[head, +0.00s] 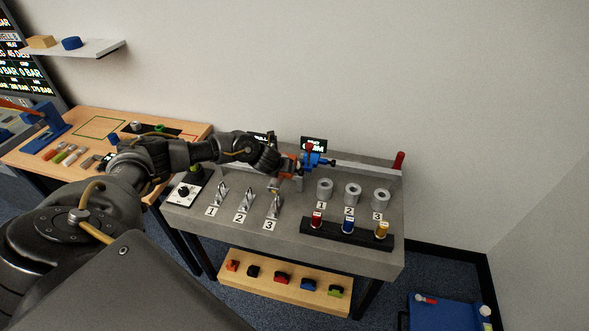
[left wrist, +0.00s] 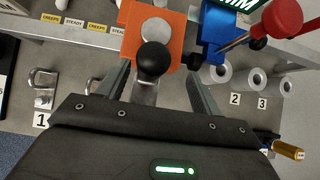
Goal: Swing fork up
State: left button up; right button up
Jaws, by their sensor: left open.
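My left gripper (head: 276,164) reaches in from the left over the grey bench, at the orange block on the rail. In the left wrist view its two fingers (left wrist: 158,90) are open. A black ball knob (left wrist: 153,60) on a short silver stem (left wrist: 146,93) lies between them in the picture; I cannot tell whether they touch. Behind the knob is the orange block (left wrist: 142,40) with a round grey disc. I cannot tell which part is the fork. A blue clamp-like body (head: 313,160) with a red ball handle (left wrist: 283,17) stands just right of the block. My right gripper is not in view.
On the bench (head: 300,236) stand numbered metal shackles (head: 246,199) and grey rings (head: 352,193). A dark rack (head: 347,231) holds red, blue and yellow pieces. A red post (head: 399,160) stands at the rail's right end. A wooden shelf (head: 262,291) hangs below.

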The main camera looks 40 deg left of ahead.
pick_arm(q)
jog(key=shift+s+a+f, duration=0.1)
jog(key=shift+s+a, duration=0.35)
jog(key=shift+a, duration=0.1)
jog(key=shift+s+d+r+p, duration=0.1)
jog(key=shift+s+p, duration=0.1)
jog(key=shift+s, duration=0.35)
jog(key=shift+s+d+r+p, duration=0.1)
jog(key=shift+s+p, duration=0.1)
jog(key=shift+s, duration=0.3)
jog(key=shift+s+d+f, duration=0.1)
jog(key=shift+s+d, duration=0.4)
jog(key=shift+s+d+p, duration=0.15)
jog(key=shift+s+p, duration=0.25)
jog(key=shift+s, duration=0.15)
jog(key=s, duration=0.1)
jog(key=s+d, duration=0.1)
jog(key=shift+s, duration=0.35)
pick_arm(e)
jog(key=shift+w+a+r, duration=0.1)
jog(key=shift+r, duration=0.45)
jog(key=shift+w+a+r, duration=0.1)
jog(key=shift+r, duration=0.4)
pick_arm(q)
jog(key=shift+a, duration=0.1)
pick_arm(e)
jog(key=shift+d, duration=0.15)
